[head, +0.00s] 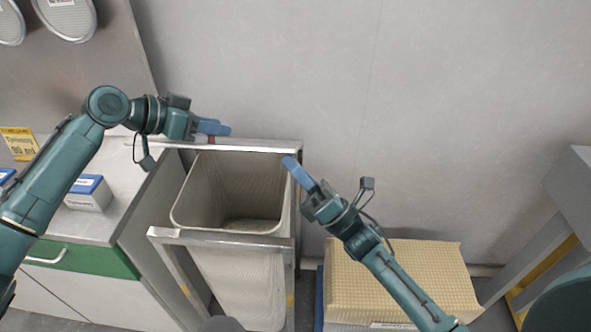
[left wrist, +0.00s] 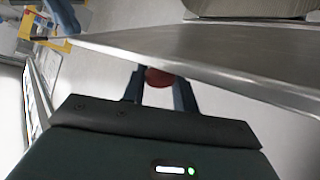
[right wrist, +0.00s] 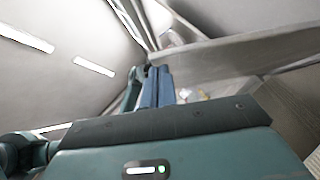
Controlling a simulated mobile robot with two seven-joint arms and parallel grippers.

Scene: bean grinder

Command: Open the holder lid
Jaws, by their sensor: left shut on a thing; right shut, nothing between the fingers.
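The holder is a metal frame (head: 182,236) around a pale bin (head: 183,205). The bin's mouth is uncovered and its inside shows in the head view. A metal panel (head: 262,145), apparently the lid seen nearly edge-on, stands at the back of the frame. My left gripper (head: 217,128) is at this back edge, shut on a small red knob (left wrist: 159,77). The panel's grey edge (left wrist: 205,70) crosses the left wrist view just beyond the knob. My right gripper (head: 292,167) is shut and empty, above the bin's right rim. Its blue fingers (right wrist: 157,85) also show in the right wrist view.
A counter (head: 110,222) with a blue-topped box (head: 90,191) stands left of the holder. A box with a tan checked top (head: 400,275) sits at the lower right. A wall (head: 420,110) is close behind. A grey-and-yellow frame (head: 545,240) stands far right.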

